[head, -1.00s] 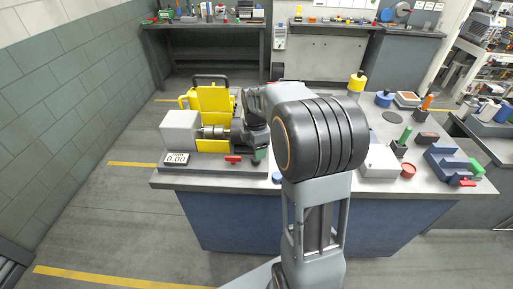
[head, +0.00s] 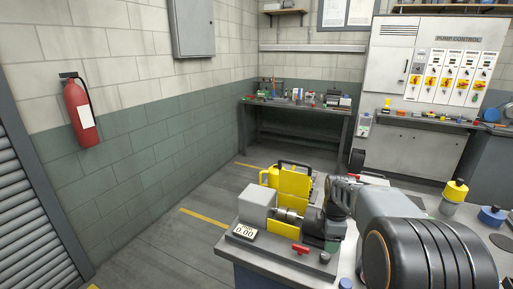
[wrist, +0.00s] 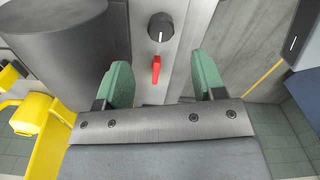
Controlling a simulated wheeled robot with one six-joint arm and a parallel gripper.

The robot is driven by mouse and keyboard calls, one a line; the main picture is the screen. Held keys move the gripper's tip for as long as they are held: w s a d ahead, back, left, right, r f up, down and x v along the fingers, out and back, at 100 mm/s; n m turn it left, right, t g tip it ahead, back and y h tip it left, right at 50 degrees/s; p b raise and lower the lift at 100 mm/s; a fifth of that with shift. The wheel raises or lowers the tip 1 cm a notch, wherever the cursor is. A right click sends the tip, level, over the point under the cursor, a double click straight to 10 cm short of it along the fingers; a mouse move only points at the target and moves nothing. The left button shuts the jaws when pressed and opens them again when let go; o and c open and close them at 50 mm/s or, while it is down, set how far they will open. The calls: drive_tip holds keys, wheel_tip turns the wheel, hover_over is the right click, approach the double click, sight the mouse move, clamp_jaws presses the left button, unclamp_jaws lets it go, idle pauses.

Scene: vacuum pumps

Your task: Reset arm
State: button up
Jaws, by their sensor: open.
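My arm reaches in from the lower right of the head view to the pump rig on the bench. My gripper (wrist: 163,82) shows in the wrist view with its two green fingers spread apart and nothing held. A red lever (wrist: 156,68) and a black knob (wrist: 160,27) show between and beyond the fingers; I cannot tell how far below they are. The red lever also shows in the head view (head: 300,249), at the rig's front. The dark motor cylinder (head: 313,222) is beside my wrist, which partly hides the rig's right end.
The rig has a grey box (head: 258,205), a display reading 0.00 (head: 243,231) and a yellow guard (head: 294,188). A fire extinguisher (head: 80,112) hangs on the left wall.

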drive_tip(key=m, duration=0.1)
drive_tip(key=s+f+m, duration=0.1)
drive_tip(key=m, duration=0.3)
drive_tip(key=shift+s+a+f, duration=0.25)
drive_tip(key=shift+s+f, duration=0.1)
drive_tip(key=s+a+r+m+t, duration=0.2)
drive_tip(key=s+a+r+m, duration=0.1)
drive_tip(key=s, duration=0.4)
drive_tip(key=s+a+r+m+t, duration=0.2)
drive_tip(key=s+a+r+m, duration=0.1)
drive_tip(key=s+a+m, duration=0.2)
drive_tip(key=shift+s+a+m, duration=0.4)
drive_tip(key=shift+s+m, duration=0.8)
drive_tip(key=shift+s, duration=0.05)
